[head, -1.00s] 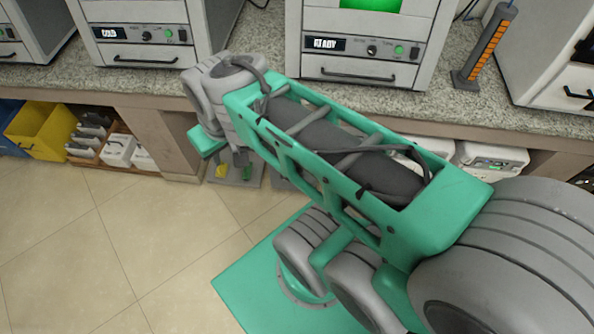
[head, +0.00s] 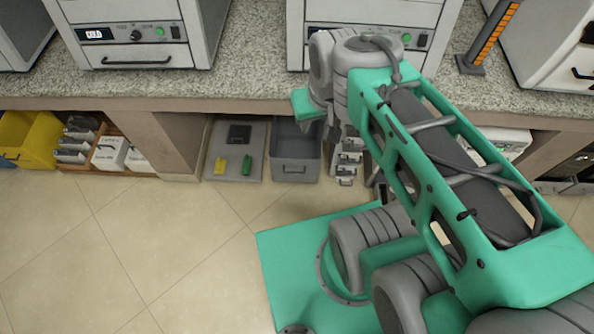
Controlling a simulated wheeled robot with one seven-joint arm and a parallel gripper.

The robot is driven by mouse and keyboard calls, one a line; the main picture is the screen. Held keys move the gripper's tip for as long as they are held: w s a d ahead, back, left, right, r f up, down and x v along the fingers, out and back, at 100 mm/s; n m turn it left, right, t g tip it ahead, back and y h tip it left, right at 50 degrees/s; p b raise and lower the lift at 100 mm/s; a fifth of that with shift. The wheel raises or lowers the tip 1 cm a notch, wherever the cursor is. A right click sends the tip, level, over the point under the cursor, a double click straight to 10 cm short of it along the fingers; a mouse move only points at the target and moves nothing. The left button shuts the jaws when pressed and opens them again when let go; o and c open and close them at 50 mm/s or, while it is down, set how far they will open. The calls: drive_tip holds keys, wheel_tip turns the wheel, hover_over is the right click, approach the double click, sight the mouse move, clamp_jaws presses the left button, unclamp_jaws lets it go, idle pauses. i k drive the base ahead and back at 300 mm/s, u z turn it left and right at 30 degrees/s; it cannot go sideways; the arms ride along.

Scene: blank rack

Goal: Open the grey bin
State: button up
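The wrist end of my arm hangs over the counter edge, to the right of and above the bin. My gripper (head: 334,134) points down below the wrist and is mostly hidden by it. Its fingers are too small and covered to tell whether they are open or shut. It looks apart from the bin's handle.
Left of the bin lies a grey board (head: 222,165) with a yellow piece and a green piece. A yellow bin (head: 28,140) and a crate of white boxes are further left. Small grey drawers (head: 346,165) stand right of the bin. The counter edge (head: 200,104) overhangs; the floor in front is clear.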

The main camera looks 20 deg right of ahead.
sight(295, 156)
drive_tip(key=u, duration=1.55)
drive_tip(key=i, duration=0.65)
drive_tip(key=z, duration=0.55)
